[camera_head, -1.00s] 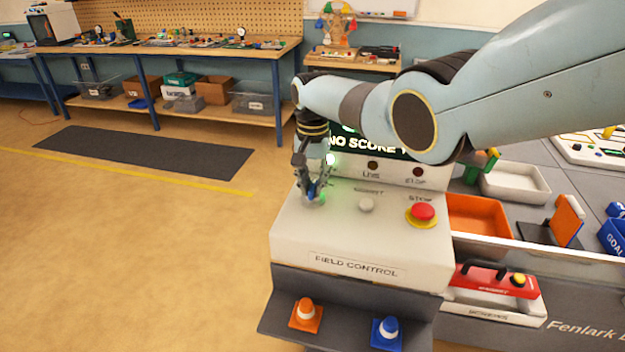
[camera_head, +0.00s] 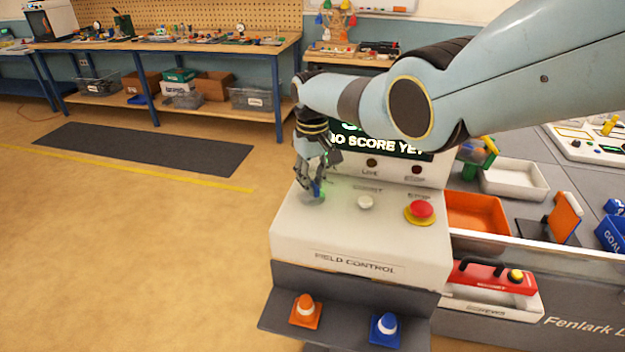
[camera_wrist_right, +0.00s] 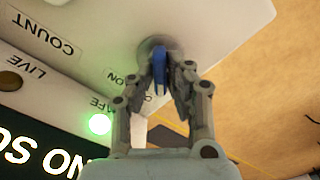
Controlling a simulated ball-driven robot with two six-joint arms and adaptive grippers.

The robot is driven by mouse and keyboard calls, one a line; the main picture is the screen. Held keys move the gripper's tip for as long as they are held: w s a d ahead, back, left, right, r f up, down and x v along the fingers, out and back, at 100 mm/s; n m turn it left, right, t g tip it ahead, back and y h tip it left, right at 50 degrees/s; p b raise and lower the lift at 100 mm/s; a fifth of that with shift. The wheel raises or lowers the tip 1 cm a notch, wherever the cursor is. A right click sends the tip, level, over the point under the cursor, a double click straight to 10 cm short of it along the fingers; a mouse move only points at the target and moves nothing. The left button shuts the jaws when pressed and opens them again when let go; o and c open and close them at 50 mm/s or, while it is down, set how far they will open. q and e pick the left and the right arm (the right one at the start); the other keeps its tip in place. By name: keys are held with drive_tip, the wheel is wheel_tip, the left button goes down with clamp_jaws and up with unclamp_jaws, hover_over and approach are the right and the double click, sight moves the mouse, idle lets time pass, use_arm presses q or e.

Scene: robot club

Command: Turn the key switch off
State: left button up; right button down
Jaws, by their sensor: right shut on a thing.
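The key switch has a blue key (camera_wrist_right: 159,66) standing in a round grey collar (camera_wrist_right: 158,44) at the left end of the white field control panel (camera_head: 345,238). In the head view the key's blue (camera_head: 317,187) shows just below my fingers. My right gripper (camera_head: 314,190) comes down from above and is shut on the key. In the right wrist view the fingers of my right gripper (camera_wrist_right: 165,75) close on the key from both sides. A green light (camera_wrist_right: 99,124) marked SAFE glows by the key. My left gripper is not in view.
A red stop button (camera_head: 422,209) and a white button (camera_head: 366,202) stand to the right of the key. A screen (camera_head: 385,143) rises behind the panel. Open floor lies left.

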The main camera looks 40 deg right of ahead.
drive_tip(key=shift+w+d+r, duration=0.1)
drive_tip(key=shift+w+r, duration=0.1)
idle(0.4)
drive_tip(key=c, duration=1.3)
unclamp_jaws()
drive_tip(key=shift+f, duration=0.15)
drive_tip(key=shift+s, duration=0.1)
wheel_tip(320, 180, up, 12)
